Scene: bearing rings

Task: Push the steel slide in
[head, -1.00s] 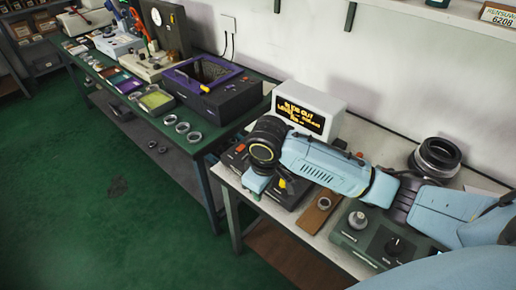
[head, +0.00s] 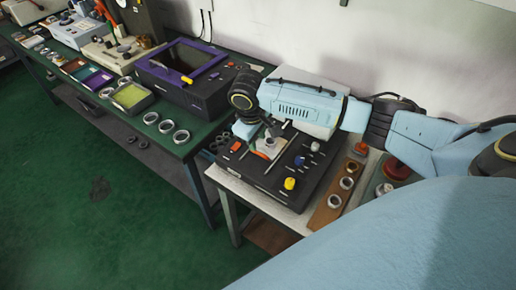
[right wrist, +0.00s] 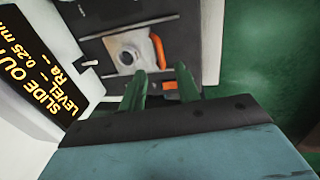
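The steel slide is a light metal plate (head: 270,146) with a dark round spot, set in the top of a black instrument (head: 262,172). In the right wrist view the plate (right wrist: 128,53) has an orange strip (right wrist: 158,50) along one side, and a second orange piece (right wrist: 170,87) shows beside the fingers. My right gripper (head: 262,130) is above the instrument near the slide. Its two green fingers (right wrist: 160,84) are apart, with no object seen held between them. Whether they touch the instrument is unclear. My left gripper is not in view.
A display (right wrist: 50,75) beside the instrument reads "SLIDE OUT". A yellow knob (head: 290,183) and other small knobs stand on the instrument. A brown wooden tray (head: 325,214) with metal rings lies to the right. A purple-rimmed box (head: 190,87) stands on the green bench at left.

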